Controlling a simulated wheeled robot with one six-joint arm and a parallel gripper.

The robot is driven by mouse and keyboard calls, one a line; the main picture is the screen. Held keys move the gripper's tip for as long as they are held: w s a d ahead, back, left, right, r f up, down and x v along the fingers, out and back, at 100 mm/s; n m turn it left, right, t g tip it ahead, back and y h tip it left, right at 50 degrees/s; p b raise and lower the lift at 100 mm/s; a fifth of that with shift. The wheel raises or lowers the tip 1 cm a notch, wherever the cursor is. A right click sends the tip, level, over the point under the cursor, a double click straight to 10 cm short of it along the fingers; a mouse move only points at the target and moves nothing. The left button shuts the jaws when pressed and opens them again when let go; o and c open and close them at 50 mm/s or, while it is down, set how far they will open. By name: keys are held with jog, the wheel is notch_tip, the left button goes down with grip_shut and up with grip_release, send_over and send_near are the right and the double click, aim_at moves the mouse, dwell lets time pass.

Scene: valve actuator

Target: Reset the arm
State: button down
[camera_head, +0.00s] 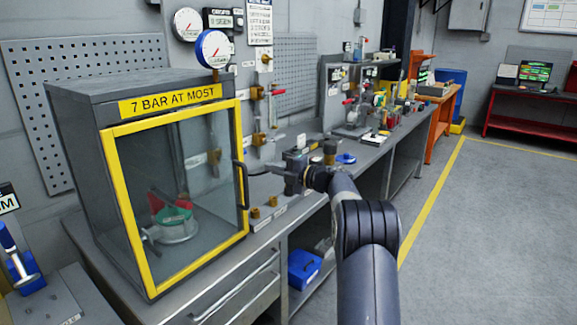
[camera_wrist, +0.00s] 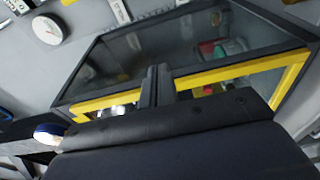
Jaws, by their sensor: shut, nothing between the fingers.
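My arm reaches forward from the bottom of the head view. My gripper (camera_head: 262,171) is shut and empty, in front of the right side of the grey test cabinet (camera_head: 78,112). Its tips are close to the black handle (camera_head: 241,186) on the yellow-framed door (camera_head: 183,109); I cannot tell whether they touch. The door looks closed. Behind its glass stands a green and red valve part (camera_head: 174,216). In the wrist view the shut fingers (camera_wrist: 155,86) point at the cabinet, with the yellow frame (camera_wrist: 215,73) behind them.
The cabinet stands on a long grey workbench (camera_head: 262,238) with valves and tools further along. A blue gauge (camera_head: 213,48) rises above the cabinet. A blue box (camera_head: 304,268) sits under the bench. The floor (camera_head: 480,240) on the right is clear.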

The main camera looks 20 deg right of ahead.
jog(key=shift+w+d, duration=0.3)
jog(key=shift+d, duration=0.55)
jog(key=shift+w+d, duration=0.25)
jog(key=shift+d, duration=0.55)
jog(key=shift+w+d, duration=0.3)
jog(key=shift+d, duration=0.55)
jog(key=shift+a, duration=0.1)
